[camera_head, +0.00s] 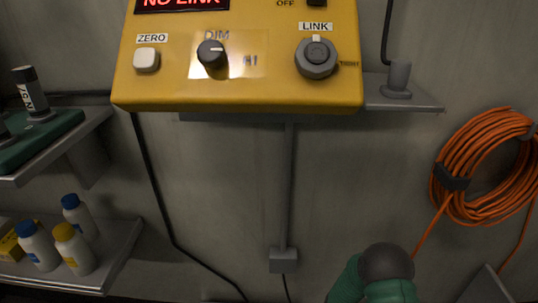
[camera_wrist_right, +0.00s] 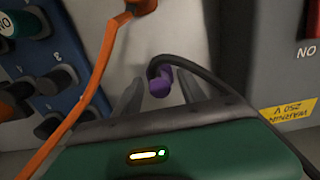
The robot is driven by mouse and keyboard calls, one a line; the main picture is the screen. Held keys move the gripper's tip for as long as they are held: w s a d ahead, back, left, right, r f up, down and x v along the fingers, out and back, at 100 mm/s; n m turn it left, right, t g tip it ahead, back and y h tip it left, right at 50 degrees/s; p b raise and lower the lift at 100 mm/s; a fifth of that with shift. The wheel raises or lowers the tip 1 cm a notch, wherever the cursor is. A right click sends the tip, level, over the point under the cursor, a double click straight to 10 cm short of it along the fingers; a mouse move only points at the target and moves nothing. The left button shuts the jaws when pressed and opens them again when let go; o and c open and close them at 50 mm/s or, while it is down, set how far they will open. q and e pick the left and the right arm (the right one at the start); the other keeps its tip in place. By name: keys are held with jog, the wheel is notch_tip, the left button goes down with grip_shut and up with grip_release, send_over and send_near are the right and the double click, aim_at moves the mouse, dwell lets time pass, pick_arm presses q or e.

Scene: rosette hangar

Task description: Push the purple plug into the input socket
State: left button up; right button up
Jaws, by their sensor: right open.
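The purple plug (camera_wrist_right: 160,84) shows in the right wrist view, with a black cable (camera_wrist_right: 215,80) bending from it to the lower right. My right gripper (camera_wrist_right: 157,92) is open, with one finger on either side of the plug in the picture. I cannot tell whether the plug lies between the fingers or beyond them. A blue panel (camera_wrist_right: 66,62) with dark round fittings and white numbers stands at the left of that view. No input socket label is readable. My left gripper is not in view.
An orange cable (camera_wrist_right: 98,75) crosses the left of the wrist view. A grey box (camera_wrist_right: 285,50) with a yellow warning label stands at right. The head view shows a yellow control box (camera_head: 235,95) reading NO LINK, an orange cable coil (camera_head: 480,165) and shelves with bottles (camera_head: 75,250).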

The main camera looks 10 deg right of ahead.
dwell(0.8)
jog(key=shift+c, duration=0.5)
grip_shut()
jog(key=shift+r+p, duration=0.15)
jog(key=shift+p, duration=0.25)
dwell(0.6)
jog(key=shift+r+p, duration=2.7)
jog(key=shift+r, duration=0.2)
